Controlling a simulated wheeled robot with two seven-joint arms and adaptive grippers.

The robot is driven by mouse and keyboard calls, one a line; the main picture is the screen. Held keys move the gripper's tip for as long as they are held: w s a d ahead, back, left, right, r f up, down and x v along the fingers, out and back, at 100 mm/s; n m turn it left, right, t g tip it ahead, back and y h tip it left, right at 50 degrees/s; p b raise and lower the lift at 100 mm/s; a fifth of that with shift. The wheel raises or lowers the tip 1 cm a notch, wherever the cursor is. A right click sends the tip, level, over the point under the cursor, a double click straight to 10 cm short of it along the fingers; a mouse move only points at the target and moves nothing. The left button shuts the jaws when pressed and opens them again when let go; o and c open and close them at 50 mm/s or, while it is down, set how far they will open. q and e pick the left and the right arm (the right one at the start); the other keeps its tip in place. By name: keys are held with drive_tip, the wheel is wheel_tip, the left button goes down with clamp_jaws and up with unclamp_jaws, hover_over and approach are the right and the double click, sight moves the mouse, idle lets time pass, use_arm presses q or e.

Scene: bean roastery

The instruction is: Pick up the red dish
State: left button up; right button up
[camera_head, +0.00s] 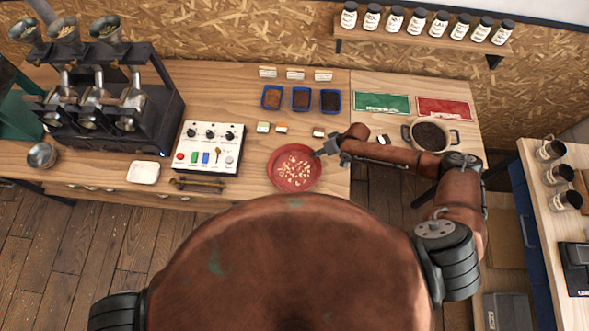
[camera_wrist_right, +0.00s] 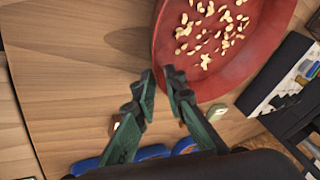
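The red dish (camera_head: 283,181), round and holding pale beans or chips, is near the front edge of the wooden table. It also shows in the right wrist view (camera_wrist_right: 244,64), where its rim reaches the fingertips. My right gripper (camera_head: 319,153) is at the dish's right rim in the head view. In the right wrist view its two green-grey fingers (camera_wrist_right: 159,73) are close together at the rim and look shut on it. I cannot clearly tell whether the dish is raised off the table. My left gripper is not in view.
The control box (camera_head: 211,147) stands left of the dish. Blue trays (camera_head: 301,111) and small blocks are behind it. A pot of dark beans (camera_head: 407,133) stands beyond my right forearm. A white dish (camera_head: 143,172) and a black roaster machine (camera_head: 160,110) are farther left.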

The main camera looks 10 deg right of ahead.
drive_tip(key=shift+x, duration=0.95)
clamp_jaws()
drive_tip(key=shift+r, duration=0.15)
